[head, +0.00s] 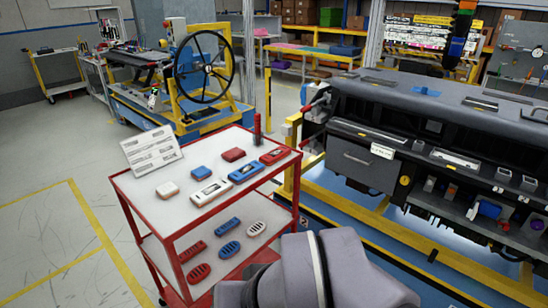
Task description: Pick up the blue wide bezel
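A red cart (127,185) stands in the middle of the head view. On its top shelf a long blue piece (245,173) with a pale centre lies between a similar white piece (211,192) and a similar red piece (274,156). It looks like the blue wide bezel, though the view is too small to be sure. A smaller blue block (202,173) lies behind it to the left. The lower shelf holds a narrow blue piece (228,226) and a blue oval slotted piece (230,249). My arm's grey links show at the bottom; my gripper is out of view.
A small white block (167,189), a red block (233,155), a dark red upright object (257,130) and a tilted white sheet (152,151) are also on the top shelf. A dark dashboard module (369,168) on yellow framing stands right. Floor at left is open.

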